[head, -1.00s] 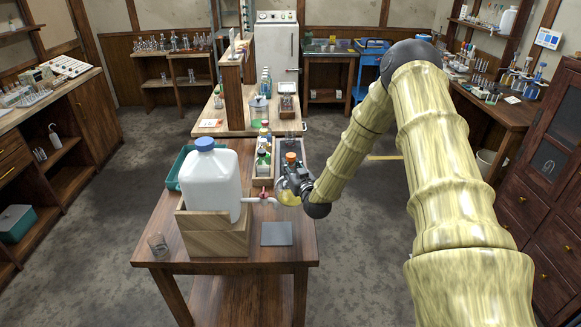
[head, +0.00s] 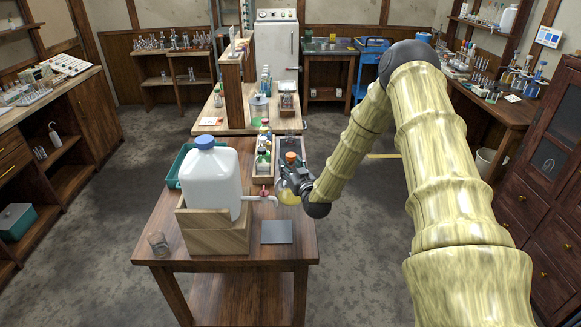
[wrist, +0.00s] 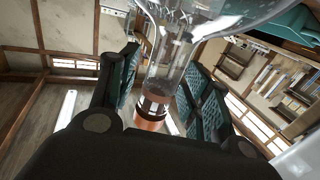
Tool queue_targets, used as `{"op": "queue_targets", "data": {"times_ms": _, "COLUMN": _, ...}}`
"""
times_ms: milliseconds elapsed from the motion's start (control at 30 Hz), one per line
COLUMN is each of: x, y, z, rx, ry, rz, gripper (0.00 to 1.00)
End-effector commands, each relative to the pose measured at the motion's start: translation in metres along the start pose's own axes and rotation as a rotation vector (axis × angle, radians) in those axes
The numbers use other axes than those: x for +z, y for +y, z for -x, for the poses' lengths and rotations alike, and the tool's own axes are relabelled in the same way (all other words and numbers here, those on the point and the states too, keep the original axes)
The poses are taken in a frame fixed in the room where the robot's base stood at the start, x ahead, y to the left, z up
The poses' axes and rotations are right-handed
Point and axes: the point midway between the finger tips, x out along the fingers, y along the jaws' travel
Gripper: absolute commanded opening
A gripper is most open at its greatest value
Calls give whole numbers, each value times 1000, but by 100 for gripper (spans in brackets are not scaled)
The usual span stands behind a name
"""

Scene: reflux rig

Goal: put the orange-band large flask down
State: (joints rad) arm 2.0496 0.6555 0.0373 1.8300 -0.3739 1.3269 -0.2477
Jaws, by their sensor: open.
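The orange-band large flask (head: 289,197) is near the right edge of the front wooden table, with yellow liquid low in its round body. Its orange band (head: 290,157) shows just above my gripper (head: 297,178), which hides part of the flask. In the wrist view, the clear glass neck (wrist: 165,68) with the orange band (wrist: 152,108) lies between the two open finger pads (wrist: 160,90). Gaps show between the neck and the pads. The flask looks upright; I cannot tell exactly what its base rests on.
A white jug (head: 212,182) with a blue cap sits in a wooden stand (head: 214,236), its red-handled tap (head: 264,194) close to the flask. A grey square pad (head: 277,232) lies bare in front. Bottles (head: 263,160) stand in a tray behind. A glass beaker (head: 158,243) is front left.

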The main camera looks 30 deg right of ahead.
Motion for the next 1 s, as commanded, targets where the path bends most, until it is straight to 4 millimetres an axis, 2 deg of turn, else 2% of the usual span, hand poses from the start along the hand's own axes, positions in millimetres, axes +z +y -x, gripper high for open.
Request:
{"op": "queue_targets", "data": {"times_ms": 167, "x": 0, "y": 0, "z": 10, "rx": -1, "ry": -2, "rz": -1, "gripper": 48}}
{"op": "queue_targets", "data": {"times_ms": 700, "x": -1, "y": 0, "z": 100, "rx": -1, "ry": -1, "rz": -1, "gripper": 48}}
{"op": "queue_targets", "data": {"times_ms": 800, "x": -1, "y": 0, "z": 111, "rx": 0, "ry": 0, "rz": 0, "gripper": 48}}
{"op": "queue_targets", "data": {"times_ms": 1000, "x": -2, "y": 0, "z": 120, "rx": 0, "ry": 0, "rz": 0, "gripper": 48}}
